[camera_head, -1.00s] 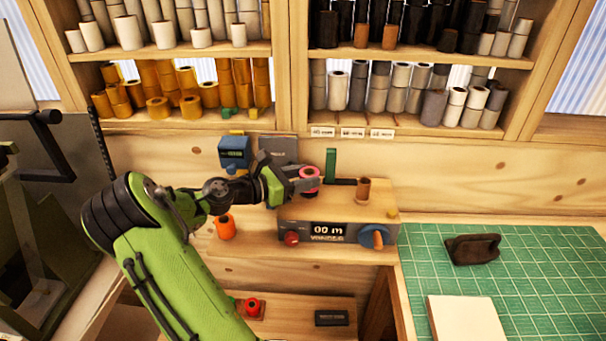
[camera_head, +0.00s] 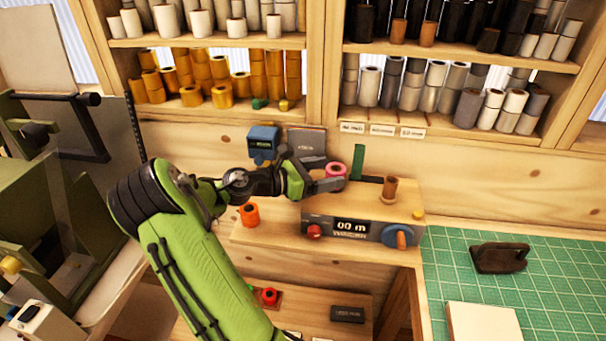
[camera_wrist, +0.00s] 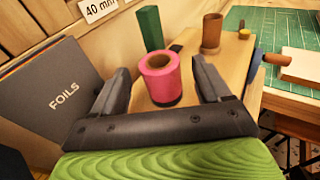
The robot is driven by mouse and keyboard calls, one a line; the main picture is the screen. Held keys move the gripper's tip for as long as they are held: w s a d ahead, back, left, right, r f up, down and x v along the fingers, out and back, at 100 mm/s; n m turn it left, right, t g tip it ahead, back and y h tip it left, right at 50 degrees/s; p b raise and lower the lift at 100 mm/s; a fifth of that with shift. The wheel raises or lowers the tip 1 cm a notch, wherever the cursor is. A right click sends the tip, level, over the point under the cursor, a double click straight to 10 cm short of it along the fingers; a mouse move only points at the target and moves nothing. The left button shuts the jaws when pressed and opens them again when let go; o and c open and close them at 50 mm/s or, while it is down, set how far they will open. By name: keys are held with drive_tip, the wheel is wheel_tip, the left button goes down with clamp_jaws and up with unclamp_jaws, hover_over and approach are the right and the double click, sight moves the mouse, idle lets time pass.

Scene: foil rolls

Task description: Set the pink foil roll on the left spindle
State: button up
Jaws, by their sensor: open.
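The pink foil roll (camera_head: 336,170) stands upright at the left end of the winder box (camera_head: 318,222), over the left spindle's place. In the wrist view the pink roll (camera_wrist: 160,80) shows a brown core, with a dark round base just below it. Whether the spindle reaches up inside the core cannot be seen. My gripper (camera_wrist: 163,88) is open, with one finger on each side of the roll and a gap to both. In the head view my gripper (camera_head: 330,178) partly hides the roll's lower part. The right spindle carries a brown core (camera_head: 390,190).
A green upright block (camera_head: 358,162) stands behind the roll. A grey FOILS folder (camera_wrist: 52,92) leans to the left. A blue device (camera_head: 263,143) and an orange roll (camera_head: 249,214) are near my arm. A green cutting mat (camera_head: 560,270) lies right.

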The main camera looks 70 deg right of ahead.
drive_tip(key=p+v, duration=0.2)
drive_tip(key=v, duration=1.2)
drive_tip(key=shift+a, duration=0.2)
